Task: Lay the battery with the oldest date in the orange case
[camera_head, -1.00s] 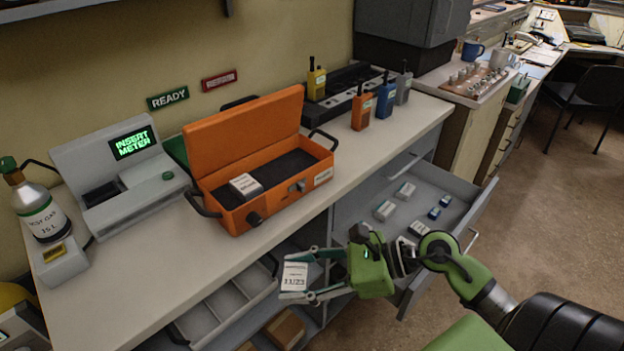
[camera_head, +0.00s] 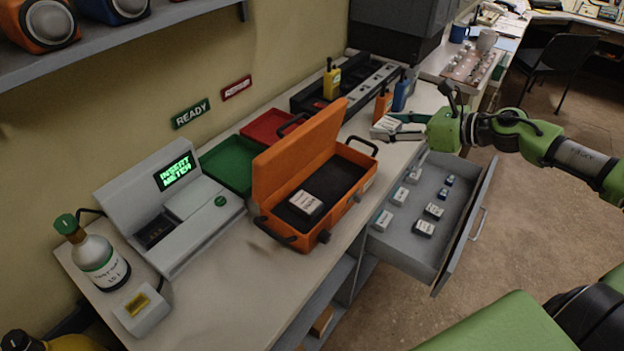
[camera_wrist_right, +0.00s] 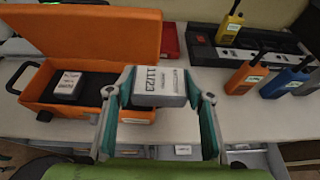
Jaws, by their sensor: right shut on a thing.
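My right gripper (camera_head: 402,133) is shut on a white-labelled grey battery (camera_head: 386,127), raised near the counter's front edge to the right of the orange case. In the right wrist view the held battery (camera_wrist_right: 159,85) shows "11/23" between the two fingers (camera_wrist_right: 160,95). The orange case (camera_head: 338,205) stands open on the counter, lid up. One battery (camera_head: 306,202) lies inside at its left; the dark floor right of it is bare. Several batteries (camera_head: 399,195) lie in the open drawer (camera_head: 405,246); their dates are too small to read. My left gripper is not in view.
A meter station (camera_head: 170,212) reading "INSERT METER" and a gas bottle (camera_head: 97,255) stand left of the case. A green tray (camera_head: 222,165) and red tray (camera_head: 268,126) are behind it. Radios (camera_head: 332,80) and a dark charger rack (camera_head: 358,85) stand at the back right.

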